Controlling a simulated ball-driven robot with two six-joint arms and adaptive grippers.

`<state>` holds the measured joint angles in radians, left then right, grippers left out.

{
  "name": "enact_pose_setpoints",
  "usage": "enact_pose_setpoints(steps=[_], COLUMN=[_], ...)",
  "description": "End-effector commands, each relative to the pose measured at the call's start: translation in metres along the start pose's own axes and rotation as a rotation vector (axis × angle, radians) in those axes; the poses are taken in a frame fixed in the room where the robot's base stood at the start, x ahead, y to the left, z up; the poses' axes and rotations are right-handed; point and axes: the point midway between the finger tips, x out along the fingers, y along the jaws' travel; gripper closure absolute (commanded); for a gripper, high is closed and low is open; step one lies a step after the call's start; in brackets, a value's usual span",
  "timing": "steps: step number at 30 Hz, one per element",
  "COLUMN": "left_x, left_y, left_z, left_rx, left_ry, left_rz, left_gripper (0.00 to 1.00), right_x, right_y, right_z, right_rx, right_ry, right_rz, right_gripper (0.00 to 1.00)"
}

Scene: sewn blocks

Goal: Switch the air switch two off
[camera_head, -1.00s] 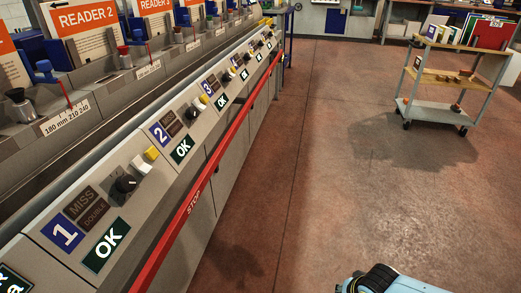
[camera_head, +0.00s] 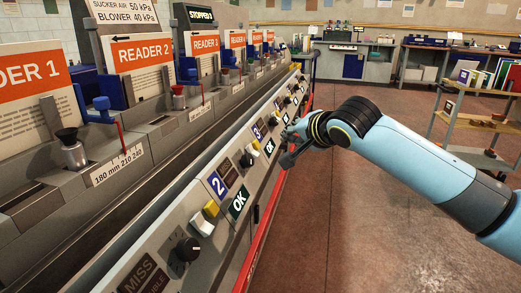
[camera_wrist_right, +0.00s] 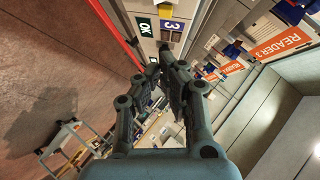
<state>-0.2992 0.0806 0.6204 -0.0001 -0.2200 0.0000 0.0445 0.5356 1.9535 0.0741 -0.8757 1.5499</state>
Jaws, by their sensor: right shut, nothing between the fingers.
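The sloped grey control panel (camera_head: 215,255) runs away from me on the left in the head view. Past the blue "2" label (camera_head: 218,185) and its "OK" plate (camera_head: 238,203) sit a black knob (camera_head: 246,160) and a small yellow-and-white switch (camera_head: 253,148). Which of these is the air switch I cannot tell. My right gripper (camera_head: 288,152) is shut and empty, at the panel's right edge, beyond the "2" label. In the right wrist view its fingers (camera_wrist_right: 160,72) point toward the blue "3" label (camera_wrist_right: 172,26), apart from any knob. My left gripper is out of view.
A nearer black knob (camera_head: 188,249) and yellow-and-white switch (camera_head: 205,218) stand before the "2" label. A red rail (camera_head: 258,238) runs along the panel's front edge. Orange reader signs (camera_head: 137,54) stand behind. A cart (camera_head: 470,122) is at right; the floor (camera_head: 345,220) is clear.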

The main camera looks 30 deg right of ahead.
Motion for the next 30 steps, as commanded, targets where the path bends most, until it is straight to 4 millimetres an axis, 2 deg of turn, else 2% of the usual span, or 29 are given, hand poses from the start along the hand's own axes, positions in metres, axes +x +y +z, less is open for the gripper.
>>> enact_pose_setpoints(steps=[8, 11, 14, 21, 26, 30], left_x=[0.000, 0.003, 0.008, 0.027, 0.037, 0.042], left_y=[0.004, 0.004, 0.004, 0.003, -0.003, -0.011], left_z=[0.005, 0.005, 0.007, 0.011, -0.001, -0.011], left_rx=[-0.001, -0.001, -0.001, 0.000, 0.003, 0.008], left_ry=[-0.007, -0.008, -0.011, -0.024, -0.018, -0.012], left_rz=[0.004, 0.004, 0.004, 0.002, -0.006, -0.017], left_gripper=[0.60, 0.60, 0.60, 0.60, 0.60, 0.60], right_x=[0.001, 0.007, 0.020, 0.072, 0.104, 0.118], right_y=[0.000, 0.001, 0.002, 0.004, 0.004, 0.003], right_z=[0.001, 0.001, 0.002, 0.003, 0.003, 0.020], right_rx=[0.001, 0.002, 0.004, 0.004, 0.003, 0.003], right_ry=[-0.001, -0.001, -0.001, -0.001, -0.002, -0.004], right_rz=[0.001, 0.000, 0.001, 0.003, 0.003, 0.002], right_gripper=[1.00, 1.00, 1.00, 1.00, 1.00, 1.00])
